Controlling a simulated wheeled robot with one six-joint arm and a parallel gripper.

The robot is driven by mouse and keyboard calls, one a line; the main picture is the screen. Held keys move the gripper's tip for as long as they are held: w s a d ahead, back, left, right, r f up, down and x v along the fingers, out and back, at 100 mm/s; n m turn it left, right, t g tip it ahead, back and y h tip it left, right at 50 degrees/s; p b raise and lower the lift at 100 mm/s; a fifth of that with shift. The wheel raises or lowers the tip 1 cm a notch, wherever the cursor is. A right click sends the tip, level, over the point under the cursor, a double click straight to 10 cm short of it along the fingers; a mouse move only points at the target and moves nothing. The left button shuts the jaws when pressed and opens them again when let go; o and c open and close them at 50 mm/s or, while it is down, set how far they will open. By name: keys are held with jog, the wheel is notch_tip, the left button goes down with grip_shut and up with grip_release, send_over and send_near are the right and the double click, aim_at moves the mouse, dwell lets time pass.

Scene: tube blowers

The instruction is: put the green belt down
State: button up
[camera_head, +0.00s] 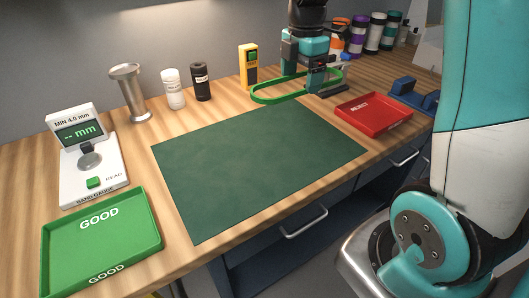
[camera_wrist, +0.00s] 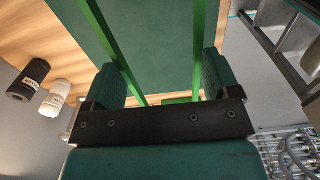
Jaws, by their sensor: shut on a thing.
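The green belt (camera_head: 279,99) is a thin loop at the back of the bench, just beyond the mat's far edge. It passes by my gripper (camera_head: 322,82), which is shut on it. In the wrist view, two straight runs of the belt (camera_wrist: 197,45) reach away from between the fingers of my gripper (camera_wrist: 163,85). The belt looks level and low over the wood; I cannot tell whether it touches. The dark green mat (camera_head: 250,165) is bare. The green GOOD tray (camera_head: 105,240) and the red REJECT tray (camera_head: 374,117) look empty.
The band gauge (camera_head: 92,172) stands at the left, its screen showing dashes. A metal stand (camera_head: 131,95), a white bottle (camera_head: 173,92), a black bottle (camera_head: 201,83) and a yellow meter (camera_head: 248,70) line the back. A blue holder (camera_head: 412,95) and several spools (camera_head: 375,35) are at right.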

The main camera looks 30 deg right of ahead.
aim_at(293, 150)
notch_tip(293, 150, down, 20)
jog(key=shift+r+p, duration=0.15)
jog(key=shift+p, duration=0.3)
jog(key=o, duration=0.8)
